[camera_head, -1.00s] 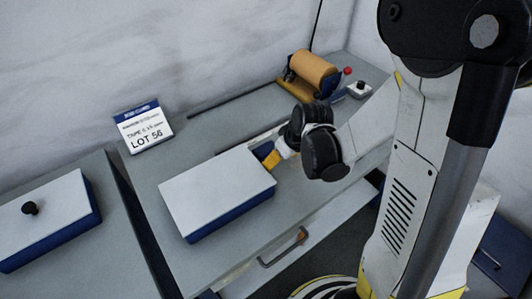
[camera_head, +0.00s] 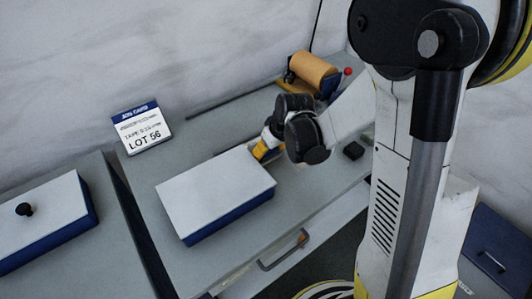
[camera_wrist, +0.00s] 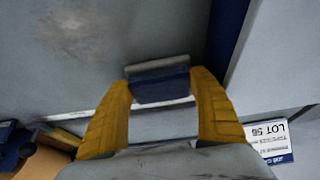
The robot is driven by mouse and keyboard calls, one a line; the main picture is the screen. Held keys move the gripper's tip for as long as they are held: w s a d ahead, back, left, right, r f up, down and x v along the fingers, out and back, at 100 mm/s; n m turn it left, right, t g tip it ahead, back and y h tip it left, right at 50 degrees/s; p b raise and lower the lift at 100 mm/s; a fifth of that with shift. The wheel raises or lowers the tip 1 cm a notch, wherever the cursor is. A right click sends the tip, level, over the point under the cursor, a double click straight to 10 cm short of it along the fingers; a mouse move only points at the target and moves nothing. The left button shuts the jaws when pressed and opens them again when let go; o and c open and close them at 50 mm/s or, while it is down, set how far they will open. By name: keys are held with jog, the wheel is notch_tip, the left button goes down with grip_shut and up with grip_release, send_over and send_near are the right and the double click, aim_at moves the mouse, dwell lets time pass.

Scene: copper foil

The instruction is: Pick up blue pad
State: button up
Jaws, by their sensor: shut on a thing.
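The blue pad (camera_wrist: 160,84) is a small dark blue block with a grey strip along its far edge. In the wrist view it sits between the two yellow fingertips of my gripper (camera_wrist: 161,88), which is shut on it. In the head view my gripper (camera_head: 261,148) is at the far right corner of the large white-topped blue box (camera_head: 215,190). The pad cannot be made out clearly there, behind the fingers and box. I cannot tell whether it is clear of the bench.
The grey bench (camera_head: 200,150) carries a LOT 56 sign (camera_head: 142,128), a copper-coloured roll (camera_head: 314,70) and a small black block (camera_head: 353,150). Another white-topped box (camera_head: 45,215) with a black knob is on the left bench. A drawer handle (camera_head: 284,250) projects at the front.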

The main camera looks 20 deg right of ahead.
jog(key=shift+r, duration=0.1)
notch_tip(320, 180, up, 5)
jog(key=p, duration=0.2)
jog(key=shift+f+p, duration=0.2)
jog(key=shift+p, duration=0.1)
jog(key=s+d+r+p, duration=0.3)
jog(key=s+d+r, duration=0.3)
jog(key=d, duration=0.3)
jog(key=shift+s+d, duration=0.3)
jog(key=shift+r, duration=0.1)
